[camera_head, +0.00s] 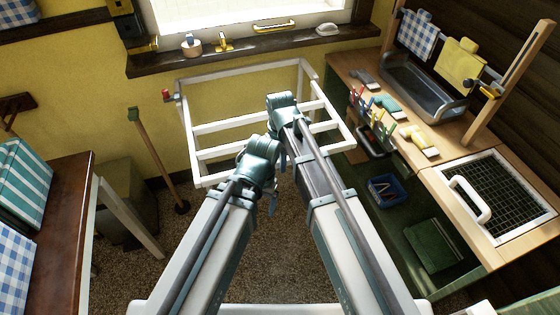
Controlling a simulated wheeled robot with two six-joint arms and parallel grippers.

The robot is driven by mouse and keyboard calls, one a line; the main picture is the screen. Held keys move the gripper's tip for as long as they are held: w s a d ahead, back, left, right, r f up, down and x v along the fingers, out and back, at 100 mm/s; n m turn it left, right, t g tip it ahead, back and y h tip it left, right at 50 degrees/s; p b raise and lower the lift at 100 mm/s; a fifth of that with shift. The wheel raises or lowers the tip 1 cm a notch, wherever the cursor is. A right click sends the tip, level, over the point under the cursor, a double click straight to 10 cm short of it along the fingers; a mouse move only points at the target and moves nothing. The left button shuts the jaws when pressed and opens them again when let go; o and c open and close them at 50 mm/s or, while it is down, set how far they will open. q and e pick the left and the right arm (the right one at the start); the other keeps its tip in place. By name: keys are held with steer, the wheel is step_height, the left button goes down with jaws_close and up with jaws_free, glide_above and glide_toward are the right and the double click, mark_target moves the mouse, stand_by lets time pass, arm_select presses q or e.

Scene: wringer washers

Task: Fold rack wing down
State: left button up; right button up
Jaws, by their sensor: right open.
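The white rack (225,127) stands below the window, an open frame of pale bars. A section with several crossbars reaches toward me, about level, and its right part (335,147) passes beside my right arm. My right gripper (282,158) hangs down near the middle of the rack, open, small and partly hidden by my arm links. I see nothing held in it. My left arm ends in teal joints over the rack's near bar. The left gripper (271,203) shows only as a small teal piece below them, and its jaws cannot be made out. Contact with the rack cannot be told.
A wooden bench (450,157) on the right holds a grey basin (423,84), brushes and a white-framed mesh panel (495,190). A dark table (60,235) with folded cloths stands left. A wooden-handled pole (157,160) leans by the wall. Carpet between is clear.

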steer(key=shift+c, duration=0.3)
jaws_close()
stand_by(1.1)
